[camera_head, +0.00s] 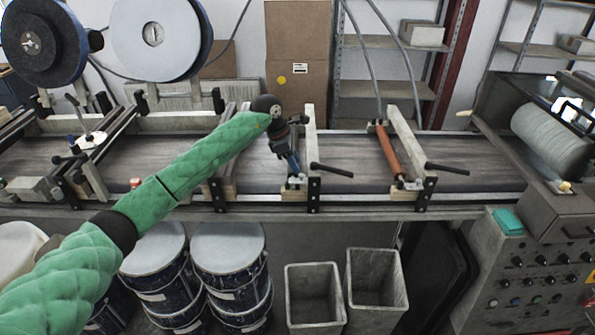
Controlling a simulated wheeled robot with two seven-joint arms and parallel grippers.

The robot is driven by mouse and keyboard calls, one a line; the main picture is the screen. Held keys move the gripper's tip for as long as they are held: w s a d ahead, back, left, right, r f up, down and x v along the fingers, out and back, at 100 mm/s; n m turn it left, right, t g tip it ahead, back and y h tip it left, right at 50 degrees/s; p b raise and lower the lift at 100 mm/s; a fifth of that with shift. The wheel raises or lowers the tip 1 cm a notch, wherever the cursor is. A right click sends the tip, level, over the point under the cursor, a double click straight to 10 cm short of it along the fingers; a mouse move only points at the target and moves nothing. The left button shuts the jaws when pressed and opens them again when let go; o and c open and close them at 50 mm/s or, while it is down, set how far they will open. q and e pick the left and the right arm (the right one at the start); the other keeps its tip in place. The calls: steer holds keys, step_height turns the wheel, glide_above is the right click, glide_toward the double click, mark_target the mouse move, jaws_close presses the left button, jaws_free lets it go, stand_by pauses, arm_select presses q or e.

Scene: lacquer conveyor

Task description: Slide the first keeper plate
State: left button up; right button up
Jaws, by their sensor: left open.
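My left arm, in a green sleeve, reaches in from the lower left across the conveyor. My left gripper (294,165) points down at the near end of a wooden cross bar and is open. Just below its fingertips is a small pale metal plate (297,182), likely the first keeper plate, at a black bracket (314,195) on the front rail. The gripper partly hides it, and I cannot tell whether they touch. A similar small plate (408,184) sits at the near end of the second cross bar, by an orange-brown roller (388,150). My right gripper is out of view.
Black handles (331,169) and (447,168) stick out to the right of both bars. The dark conveyor belt (470,150) is clear between them. A control box (525,280) stands at the right. Drums (230,250) and grey bins (313,285) stand below the front rail.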

mark_target(290, 179)
arm_select(q)
steer(key=shift+b+v, duration=0.8)
steer(key=shift+v, duration=1.3)
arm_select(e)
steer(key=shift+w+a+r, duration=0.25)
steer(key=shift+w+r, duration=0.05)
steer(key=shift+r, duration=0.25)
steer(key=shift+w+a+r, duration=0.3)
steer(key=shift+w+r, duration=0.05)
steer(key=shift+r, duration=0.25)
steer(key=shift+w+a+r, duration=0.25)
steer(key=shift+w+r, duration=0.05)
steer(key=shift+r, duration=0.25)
